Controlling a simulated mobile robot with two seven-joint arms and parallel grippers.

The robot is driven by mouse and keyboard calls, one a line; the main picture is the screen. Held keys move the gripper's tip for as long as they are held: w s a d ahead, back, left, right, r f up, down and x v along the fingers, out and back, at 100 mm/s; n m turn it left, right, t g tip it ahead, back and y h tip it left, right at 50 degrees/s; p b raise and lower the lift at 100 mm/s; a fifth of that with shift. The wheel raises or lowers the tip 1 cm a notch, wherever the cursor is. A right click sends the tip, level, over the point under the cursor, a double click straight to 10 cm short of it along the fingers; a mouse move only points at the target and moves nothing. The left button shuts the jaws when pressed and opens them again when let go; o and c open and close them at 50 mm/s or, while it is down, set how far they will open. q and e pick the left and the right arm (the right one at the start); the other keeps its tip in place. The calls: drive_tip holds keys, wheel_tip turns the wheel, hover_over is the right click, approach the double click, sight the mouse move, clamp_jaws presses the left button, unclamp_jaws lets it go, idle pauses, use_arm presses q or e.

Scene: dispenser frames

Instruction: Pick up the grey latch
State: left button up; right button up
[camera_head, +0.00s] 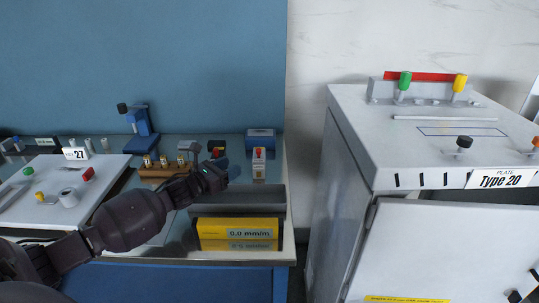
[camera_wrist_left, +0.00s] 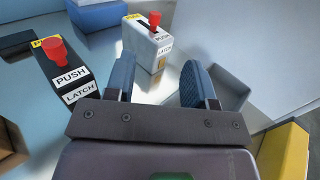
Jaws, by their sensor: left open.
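The grey latch (camera_head: 259,168) is a small pale block with a red knob on top, standing on the bench top. My left gripper (camera_head: 225,172) is open and empty, to the left of the grey latch in the head view. Its blue fingers (camera_wrist_left: 160,82) are apart, and I see no contact with the latch. My right gripper is not in view.
A grey tray (camera_head: 240,208) and a yellow 0.0 mm/m block (camera_head: 237,232) lie near the front. A blue box (camera_head: 261,138) is behind the grey latch. A wooden rack (camera_head: 165,170) stands left. A white cabinet (camera_head: 420,150) stands right across a gap.

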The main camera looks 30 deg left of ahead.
sight(257, 152)
use_arm(q)
drive_tip(key=shift+w, duration=0.75)
drive_tip(key=shift+x, duration=2.5)
drive_tip(key=shift+a+x, duration=0.15)
drive_tip(key=shift+x, duration=1.05)
drive_tip(key=shift+a+x, duration=0.1)
drive_tip(key=shift+x, duration=1.15)
drive_tip(key=shift+f, duration=0.2)
clamp_jaws()
